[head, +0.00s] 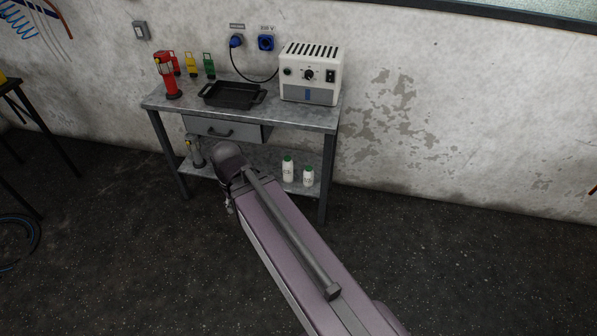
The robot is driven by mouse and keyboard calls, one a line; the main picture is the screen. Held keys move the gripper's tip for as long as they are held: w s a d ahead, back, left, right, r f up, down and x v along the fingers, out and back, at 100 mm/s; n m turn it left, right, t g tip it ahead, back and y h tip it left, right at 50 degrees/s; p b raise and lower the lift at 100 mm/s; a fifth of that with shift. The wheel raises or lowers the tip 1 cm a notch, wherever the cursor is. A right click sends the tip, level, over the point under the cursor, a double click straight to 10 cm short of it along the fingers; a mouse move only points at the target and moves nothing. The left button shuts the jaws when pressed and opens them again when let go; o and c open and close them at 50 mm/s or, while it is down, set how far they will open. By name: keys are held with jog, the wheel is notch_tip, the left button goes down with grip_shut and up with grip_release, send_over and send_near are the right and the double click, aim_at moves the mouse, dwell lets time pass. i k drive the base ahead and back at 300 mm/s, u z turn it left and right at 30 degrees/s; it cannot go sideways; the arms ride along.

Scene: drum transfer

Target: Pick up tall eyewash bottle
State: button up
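My gripper (229,205) seems to show only as a small part below that end, mostly hidden by the arm. Its fingers cannot be made out. Both bottles stand free, with nothing touching them.
The workbench (160,101) has a drawer (222,130) above the lower shelf. On top are a black tray (233,95), a white power unit (310,74) and a red lamp (167,77). The bench's right front leg (325,180) is near the bottles. Floor to the right is clear.

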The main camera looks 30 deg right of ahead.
aim_at(287, 163)
jog(key=z, duration=0.4)
jog(key=i, duration=1)
jog(key=u, duration=0.05)
